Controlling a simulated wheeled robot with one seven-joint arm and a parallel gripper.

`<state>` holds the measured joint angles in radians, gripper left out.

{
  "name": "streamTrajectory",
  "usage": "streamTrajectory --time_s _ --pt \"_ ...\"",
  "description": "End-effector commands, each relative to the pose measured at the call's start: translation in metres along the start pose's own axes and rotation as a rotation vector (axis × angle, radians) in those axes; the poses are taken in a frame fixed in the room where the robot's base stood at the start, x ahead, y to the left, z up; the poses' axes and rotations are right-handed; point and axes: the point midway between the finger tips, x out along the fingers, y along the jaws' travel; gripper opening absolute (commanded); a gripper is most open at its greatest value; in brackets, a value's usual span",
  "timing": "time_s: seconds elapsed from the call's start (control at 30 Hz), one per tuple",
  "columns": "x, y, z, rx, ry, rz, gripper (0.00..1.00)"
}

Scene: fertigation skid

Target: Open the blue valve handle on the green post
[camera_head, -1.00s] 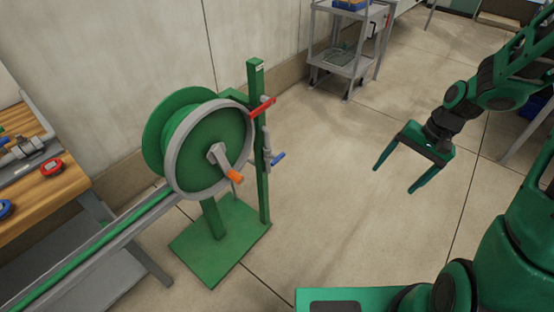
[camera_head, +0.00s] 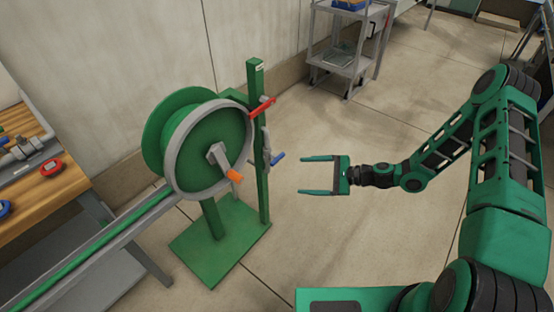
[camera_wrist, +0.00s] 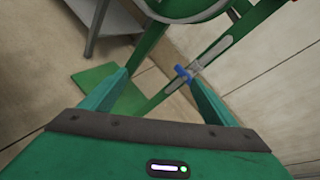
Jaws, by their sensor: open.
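The blue valve handle (camera_head: 278,157) sticks out to the right from a grey pipe on the green post (camera_head: 262,190), below a red handle (camera_head: 263,107). My gripper (camera_head: 301,175) is open and empty. In the head view its fingers point left toward the post, and it appears just right of and slightly below the blue handle, apart from it. In the wrist view the blue handle (camera_wrist: 183,73) shows ahead, between the two spread fingers and beyond their tips. The post (camera_wrist: 155,100) runs diagonally there.
A green hose reel (camera_head: 205,150) with an orange crank knob (camera_head: 235,176) stands left of the post on a green base plate (camera_head: 215,250). A wooden bench (camera_head: 60,185) is at the left. A grey cart (camera_head: 345,55) stands at the back. The floor right of the post is clear.

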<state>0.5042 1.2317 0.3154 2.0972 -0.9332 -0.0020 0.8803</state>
Motion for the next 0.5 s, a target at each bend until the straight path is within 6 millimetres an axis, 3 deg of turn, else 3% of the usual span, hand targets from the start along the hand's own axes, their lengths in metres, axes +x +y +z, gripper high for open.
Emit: streamTrajectory --time_s 0.2,0.5 --pt "0.032 -0.01 -0.014 0.265 -0.117 -0.217 0.81" --pt "0.044 -0.023 -0.034 0.52 -0.217 -0.42 0.81"
